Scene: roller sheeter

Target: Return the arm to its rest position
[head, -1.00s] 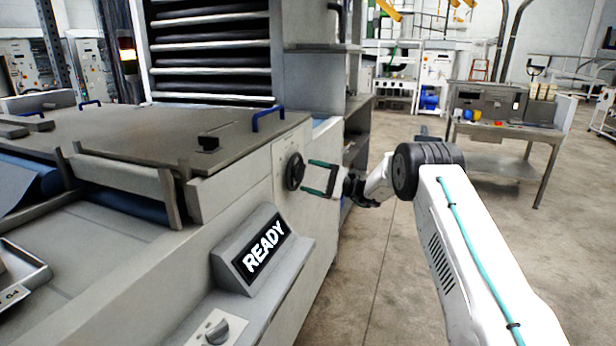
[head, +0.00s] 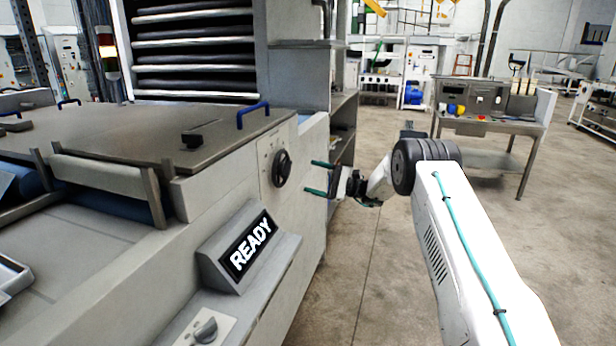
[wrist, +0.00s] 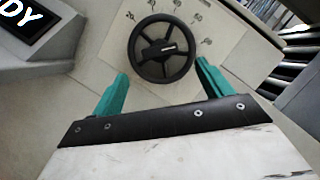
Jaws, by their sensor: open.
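My gripper (head: 318,177) is open and empty in the head view, its two teal fingers pointing left at the machine's side panel. A black handwheel (head: 281,168) sits on that panel, a short gap to the left of the fingertips. In the wrist view the handwheel (wrist: 162,48) shows beyond the two spread fingers, with nothing between them. A dial with printed marks surrounds the wheel. My white arm reaches in from the lower right of the head view.
The sheeter's lit READY display (head: 250,246) and a grey knob (head: 205,329) are at the lower left. A rack of rollers (head: 195,50) stands behind. Open floor (head: 390,270) lies right of the machine, with a workbench (head: 490,125) farther back.

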